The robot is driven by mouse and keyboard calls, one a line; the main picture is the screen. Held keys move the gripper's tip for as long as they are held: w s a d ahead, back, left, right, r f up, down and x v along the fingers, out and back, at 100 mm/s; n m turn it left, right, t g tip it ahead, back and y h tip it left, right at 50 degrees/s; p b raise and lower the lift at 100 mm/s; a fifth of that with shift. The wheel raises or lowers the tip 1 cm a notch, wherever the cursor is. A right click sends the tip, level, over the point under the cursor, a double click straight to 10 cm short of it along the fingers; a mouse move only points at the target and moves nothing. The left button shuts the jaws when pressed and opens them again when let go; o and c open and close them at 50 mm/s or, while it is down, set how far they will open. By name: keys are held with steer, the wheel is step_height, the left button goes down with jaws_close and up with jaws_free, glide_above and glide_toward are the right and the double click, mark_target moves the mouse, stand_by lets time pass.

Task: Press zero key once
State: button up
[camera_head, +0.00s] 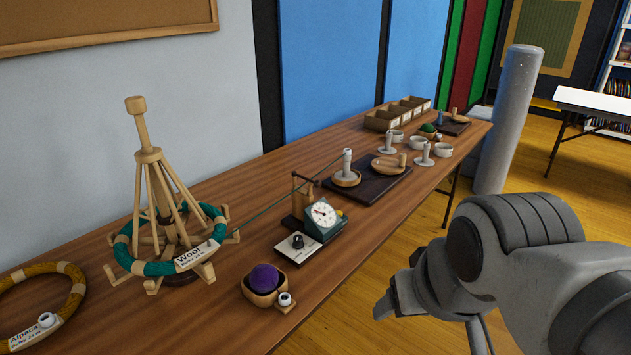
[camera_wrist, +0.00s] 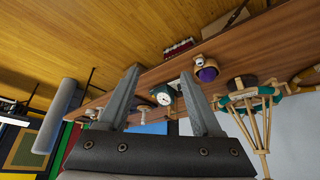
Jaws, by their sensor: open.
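A small dark green device with a round white dial (camera_head: 322,214) stands on the long wooden table. A cream plate with a black knob (camera_head: 298,243) sits at its near left side. A small yellow part shows at the device's right side; I cannot tell whether it is the zero key, and no key label is readable. In the wrist view the dial (camera_wrist: 163,98) appears between my fingers, beyond them. My gripper (camera_wrist: 161,76) is open and empty. In the head view my gripper (camera_head: 384,304) is right of and nearer than the device, off the table's front edge, apart from it.
A bowl with a purple yarn ball (camera_head: 264,279) is in front of the device. A wooden yarn swift with teal wool (camera_head: 150,266) stands left, its strand running past the device. A dark tray (camera_head: 368,188) with spools lies behind. A grey pillar (camera_head: 510,120) stands at the table's far end.

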jaws_close()
stand_by(1.4)
